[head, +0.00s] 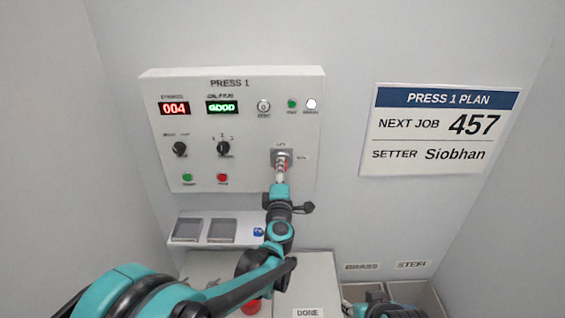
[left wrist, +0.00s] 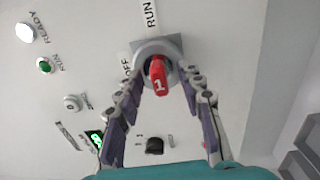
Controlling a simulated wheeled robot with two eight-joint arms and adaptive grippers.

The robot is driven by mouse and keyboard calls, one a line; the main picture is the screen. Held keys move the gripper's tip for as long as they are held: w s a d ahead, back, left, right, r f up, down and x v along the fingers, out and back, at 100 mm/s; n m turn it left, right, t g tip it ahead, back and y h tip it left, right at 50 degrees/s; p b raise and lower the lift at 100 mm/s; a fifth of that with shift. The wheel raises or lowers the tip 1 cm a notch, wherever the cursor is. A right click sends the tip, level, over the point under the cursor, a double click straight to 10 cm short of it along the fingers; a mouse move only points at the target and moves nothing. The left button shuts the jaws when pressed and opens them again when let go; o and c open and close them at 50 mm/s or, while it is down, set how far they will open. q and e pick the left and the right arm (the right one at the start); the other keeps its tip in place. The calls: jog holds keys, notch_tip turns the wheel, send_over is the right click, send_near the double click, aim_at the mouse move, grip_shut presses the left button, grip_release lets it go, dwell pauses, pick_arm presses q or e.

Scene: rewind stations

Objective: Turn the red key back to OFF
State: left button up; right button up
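The red key (left wrist: 158,78), marked 1, sits in the round key switch (left wrist: 171,46) on the PRESS 1 panel. In the left wrist view the key's long side points roughly toward the RUN label (left wrist: 150,14), and the OFF label (left wrist: 127,66) is to the left of the switch. My left gripper (left wrist: 161,76) has its fingers apart, one on each side of the key, with a gap visible on both sides.
The panel (head: 240,90) also carries a red 004 display (head: 174,108), a green GOOD display (head: 222,107), black knobs (head: 223,148) and several buttons. A small shelf (head: 190,218) is below. A plan sign (head: 440,130) hangs right. Labelled bins (head: 425,292) stand lower right.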

pick_arm(q)
grip_shut()
jog(key=n+b, duration=0.1)
jog(key=n, duration=0.5)
jog(key=shift+d+n+b, duration=0.1)
jog(key=shift+n+b, duration=0.2)
jog(key=shift+n, duration=0.1)
